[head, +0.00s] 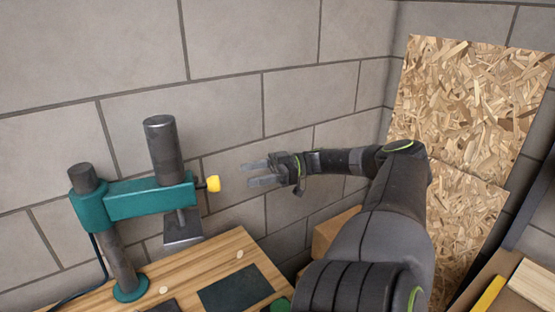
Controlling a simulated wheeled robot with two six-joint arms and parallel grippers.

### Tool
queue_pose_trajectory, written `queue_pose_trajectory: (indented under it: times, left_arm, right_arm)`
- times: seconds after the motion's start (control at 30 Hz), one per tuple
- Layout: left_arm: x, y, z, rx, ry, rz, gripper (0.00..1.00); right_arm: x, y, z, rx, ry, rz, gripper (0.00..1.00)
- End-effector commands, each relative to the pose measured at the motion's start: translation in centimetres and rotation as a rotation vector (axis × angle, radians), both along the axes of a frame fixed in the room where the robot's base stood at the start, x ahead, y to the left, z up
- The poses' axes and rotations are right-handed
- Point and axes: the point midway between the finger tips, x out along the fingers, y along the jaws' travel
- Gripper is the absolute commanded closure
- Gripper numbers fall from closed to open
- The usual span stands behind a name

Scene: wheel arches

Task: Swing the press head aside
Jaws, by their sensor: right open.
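The press head (150,199) is a teal arm on a dark upright post (117,262) at the left. A dark cylinder (164,148) stands on its right part, with a metal plate (183,232) hanging below. A yellow knob (213,184) sticks out of its right end. My right gripper (257,174) is open and empty, to the right of the yellow knob and apart from it, with its fingers pointing left at the knob. My left gripper is not in view.
The wooden bench (232,247) carries a dark mat (236,288) below the press head. A block wall (225,80) stands close behind. A chipboard panel (470,100) leans at the right. A cardboard box (334,229) sits behind my right arm.

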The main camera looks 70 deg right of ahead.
Motion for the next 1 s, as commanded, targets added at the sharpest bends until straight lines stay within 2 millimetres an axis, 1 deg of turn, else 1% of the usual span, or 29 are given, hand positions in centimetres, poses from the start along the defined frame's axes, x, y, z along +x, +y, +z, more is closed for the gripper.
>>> queue_pose_trajectory:
  times: [0.03,0.2,0.4,0.57,1.0]
  left_arm:
    - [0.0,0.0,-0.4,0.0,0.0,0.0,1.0]
    - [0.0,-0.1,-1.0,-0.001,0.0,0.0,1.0]
    - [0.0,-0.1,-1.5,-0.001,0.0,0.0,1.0]
    - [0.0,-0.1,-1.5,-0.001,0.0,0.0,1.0]
    - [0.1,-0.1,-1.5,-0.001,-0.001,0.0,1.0]
  right_arm:
    - [-1.0,-1.0,-0.3,-0.004,0.004,-0.005,0.42]
    - [-3.4,-3.3,-0.3,-0.003,0.002,-0.003,0.42]
    - [-4.8,-4.6,-0.2,-0.001,0.0,-0.002,0.42]
    - [-5.1,-4.9,-0.1,0.0,0.0,-0.001,0.42]
    - [-5.1,-4.9,0.0,0.0,0.0,-0.001,0.42]
